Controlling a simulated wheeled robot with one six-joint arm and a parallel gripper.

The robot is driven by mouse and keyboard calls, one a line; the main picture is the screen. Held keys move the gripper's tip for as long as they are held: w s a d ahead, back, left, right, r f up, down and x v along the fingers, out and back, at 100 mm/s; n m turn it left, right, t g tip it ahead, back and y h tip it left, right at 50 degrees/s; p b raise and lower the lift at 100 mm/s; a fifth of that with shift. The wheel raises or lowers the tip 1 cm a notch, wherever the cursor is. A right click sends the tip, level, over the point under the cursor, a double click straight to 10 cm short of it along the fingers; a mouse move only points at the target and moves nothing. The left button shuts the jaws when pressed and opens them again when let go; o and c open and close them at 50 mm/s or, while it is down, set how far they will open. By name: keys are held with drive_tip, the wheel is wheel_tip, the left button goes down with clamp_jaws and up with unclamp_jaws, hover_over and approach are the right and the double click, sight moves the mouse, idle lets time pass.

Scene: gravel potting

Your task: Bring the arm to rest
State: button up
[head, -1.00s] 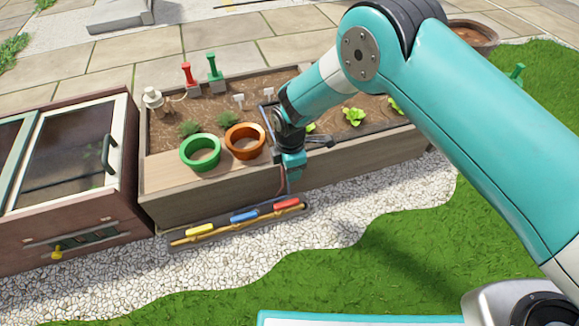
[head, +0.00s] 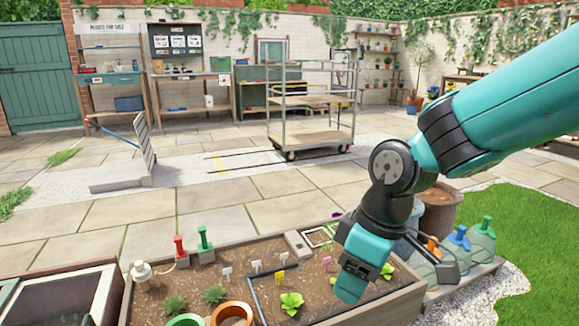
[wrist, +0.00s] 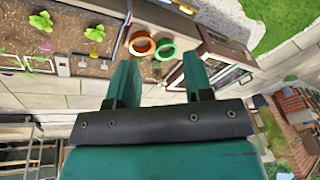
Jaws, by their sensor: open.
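My gripper (wrist: 160,80) shows in the wrist view with its two teal fingers apart and nothing between them. In the head view my gripper (head: 350,285) hangs above the right part of the planter bed (head: 400,308), and its fingertips are hard to make out there. Beyond the fingers in the wrist view are an orange pot ring (wrist: 142,44) and a green pot ring (wrist: 165,50). Both also show at the bottom of the head view, the orange one (head: 232,312) beside the green one (head: 186,320).
A lettuce (head: 291,302) and small labels stand in the soil near my gripper. Cloches (head: 482,240) and a large brown pot (head: 440,212) are close on the right. A wheeled cart (head: 312,140) stands farther back. Open paving (head: 130,220) lies behind the bed.

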drive_tip(key=s+d+r+m+y+p, duration=0.1)
drive_tip(key=s+d+r+m+p, duration=0.15)
drive_tip(key=s+r, duration=0.35)
drive_tip(key=s+d+r+m+p, duration=0.2)
drive_tip(key=s+d+r+m, duration=0.15)
drive_tip(key=s, duration=0.45)
wheel_tip(320, 180, up, 37)
drive_tip(key=n+p, duration=0.1)
drive_tip(key=p, duration=3.5)
drive_tip(key=shift+a+f, duration=0.2)
drive_tip(key=shift+a, duration=0.05)
